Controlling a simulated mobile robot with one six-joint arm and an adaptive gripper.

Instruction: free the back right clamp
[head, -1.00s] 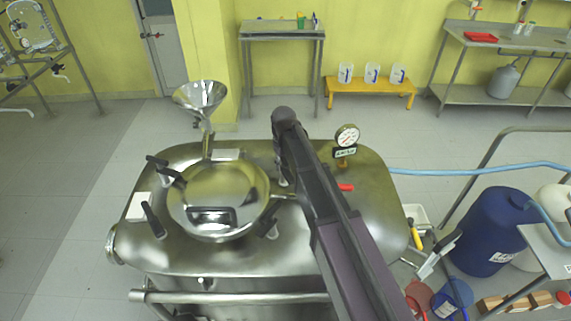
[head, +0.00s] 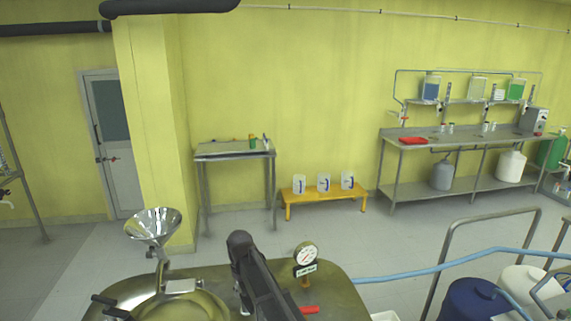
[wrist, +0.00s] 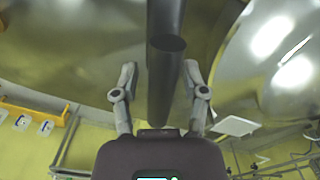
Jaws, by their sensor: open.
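In the wrist view my gripper (wrist: 158,75) is open, with one finger on each side of a thick black clamp handle (wrist: 166,85). I cannot tell whether either finger touches the handle. The handle runs up and out of the top of the picture. The steel round lid (wrist: 285,65) curves beside it on the right. In the head view the lid (head: 180,307) is cut off by the bottom edge. My dark arm hides my gripper and most of the back right clamp there. Another clamp's black handle (head: 110,306) shows left of the lid.
A steel funnel (head: 153,227) stands behind the lid, and a pressure gauge (head: 305,254) stands right of my arm. A red handle (head: 309,310) lies near the gauge. A blue hose (head: 440,268) runs off right. Tables line the yellow wall.

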